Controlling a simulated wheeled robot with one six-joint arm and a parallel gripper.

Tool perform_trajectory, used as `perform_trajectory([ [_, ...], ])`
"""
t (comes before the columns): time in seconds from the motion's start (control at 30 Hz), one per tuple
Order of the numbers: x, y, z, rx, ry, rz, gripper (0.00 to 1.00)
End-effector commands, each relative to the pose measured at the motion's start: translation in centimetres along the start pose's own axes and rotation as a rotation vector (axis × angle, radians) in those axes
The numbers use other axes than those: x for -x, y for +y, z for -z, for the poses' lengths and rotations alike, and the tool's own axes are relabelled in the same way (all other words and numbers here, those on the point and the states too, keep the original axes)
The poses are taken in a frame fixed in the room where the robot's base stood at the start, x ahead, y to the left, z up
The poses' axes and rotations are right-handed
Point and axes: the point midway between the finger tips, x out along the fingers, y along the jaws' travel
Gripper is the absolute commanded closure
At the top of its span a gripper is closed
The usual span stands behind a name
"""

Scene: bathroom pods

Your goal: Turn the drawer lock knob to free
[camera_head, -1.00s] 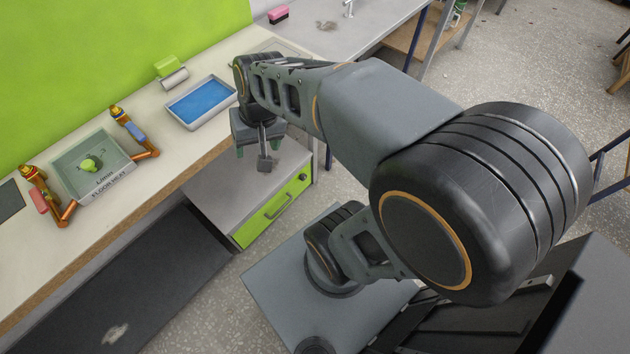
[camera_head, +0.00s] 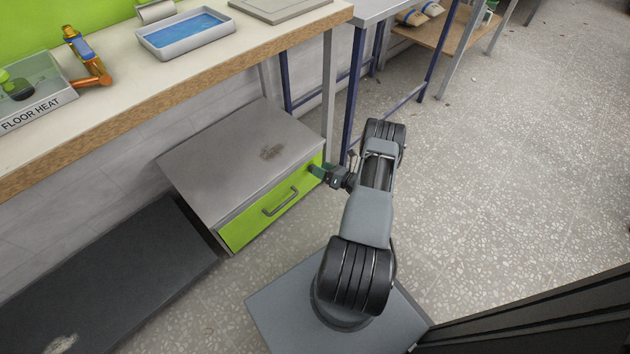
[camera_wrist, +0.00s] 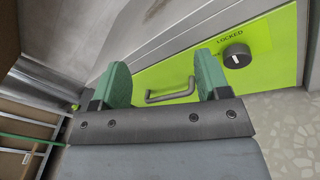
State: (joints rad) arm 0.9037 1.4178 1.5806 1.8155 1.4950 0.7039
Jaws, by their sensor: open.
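The drawer lock knob (camera_wrist: 237,55) is a small dark round knob on the green drawer front, in the wrist view at the upper right. The word LOCKED (camera_wrist: 230,36) is printed above it. My gripper (camera_wrist: 158,75) is open and empty, its two green fingers pointing at the drawer front. The knob lies to the right of the right finger, apart from it. In the head view my gripper (camera_head: 318,171) is at the right end of the green drawer front (camera_head: 245,222), and the knob is hidden there. The drawer is shut and has a grey bar handle (camera_head: 281,202).
The grey cabinet top (camera_head: 225,150) is bare and lies under a wooden-edged counter (camera_head: 170,88). Blue table legs (camera_head: 357,75) stand behind my arm. A dark mat (camera_head: 120,270) lies to the left. The speckled floor (camera_head: 480,180) to the right is clear.

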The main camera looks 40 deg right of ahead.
Motion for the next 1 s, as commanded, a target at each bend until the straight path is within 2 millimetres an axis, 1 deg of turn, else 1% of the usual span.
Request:
perform_trajectory([
  [0.03,1.2,-2.4,3.0,-0.053,-0.047,0.051,0.31],
  [0.1,2.5,-4.3,5.1,-0.111,-0.109,0.110,0.31],
  [0.23,4.3,-6.5,7.9,-0.183,-0.188,0.185,0.31],
  [0.3,4.8,-7.2,8.8,-0.203,-0.213,0.208,0.31],
  [0.37,4.9,-7.6,9.2,-0.215,-0.227,0.221,0.31],
  [0.47,4.2,-8.1,9.3,-0.222,-0.235,0.229,0.31],
  [0.53,3.2,-8.3,9.1,-0.222,-0.237,0.228,0.31],
  [0.8,-1.9,-9.6,8.1,-0.220,-0.234,0.227,0.31],
  [1.0,-5.0,-10.4,7.4,-0.222,-0.235,0.227,0.31],
])
